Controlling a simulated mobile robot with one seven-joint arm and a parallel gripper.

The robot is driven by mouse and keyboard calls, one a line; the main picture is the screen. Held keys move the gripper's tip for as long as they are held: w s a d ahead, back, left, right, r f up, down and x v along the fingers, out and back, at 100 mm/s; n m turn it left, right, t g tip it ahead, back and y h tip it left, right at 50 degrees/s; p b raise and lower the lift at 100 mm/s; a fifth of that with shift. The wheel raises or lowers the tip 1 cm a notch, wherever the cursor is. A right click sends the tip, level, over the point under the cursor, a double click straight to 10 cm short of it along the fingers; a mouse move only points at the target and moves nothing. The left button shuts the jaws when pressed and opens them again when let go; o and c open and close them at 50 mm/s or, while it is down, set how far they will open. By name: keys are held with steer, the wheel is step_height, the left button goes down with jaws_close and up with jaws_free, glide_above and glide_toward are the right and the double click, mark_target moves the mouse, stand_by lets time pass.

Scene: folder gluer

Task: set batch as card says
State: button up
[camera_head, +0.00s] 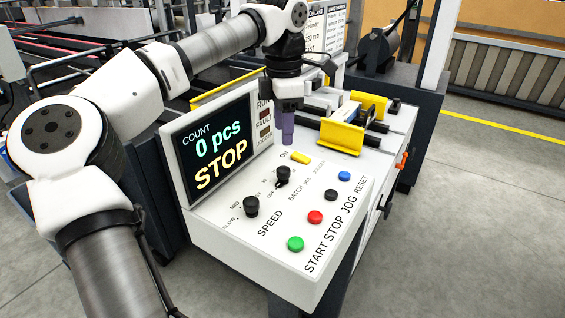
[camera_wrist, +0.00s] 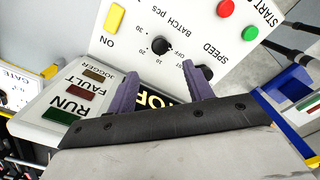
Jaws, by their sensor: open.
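The control panel (camera_head: 235,222) has a black BATCH knob (camera_head: 283,176), which also shows in the wrist view (camera_wrist: 159,45) with numbers around it. I cannot tell its exact setting. A black SPEED knob (camera_head: 251,207) is beside it; in the wrist view it (camera_wrist: 207,72) is partly behind a finger. The display (camera_head: 217,146) reads COUNT 0 pcs, STOP. A white printed card (camera_head: 336,22) stands at the back, partly hidden by my arm; its batch line is not readable. My gripper (camera_head: 287,128) is open and empty above the panel's back edge, apart from the BATCH knob; its purple fingers (camera_wrist: 160,88) show in the wrist view.
Green START (camera_head: 295,244), red STOP (camera_head: 315,217), black JOG (camera_head: 331,195) and blue RESET (camera_head: 344,176) buttons line the panel's front. A yellow switch (camera_head: 300,157) is near the gripper. Yellow brackets (camera_head: 341,138) stand behind right. Floor at right is clear.

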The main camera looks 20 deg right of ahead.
mark_target(283, 169)
step_height(283, 169, down, 10)
steer(key=shift+f+p, duration=0.1)
steer(key=shift+p, duration=0.55)
steer(key=c, duration=1)
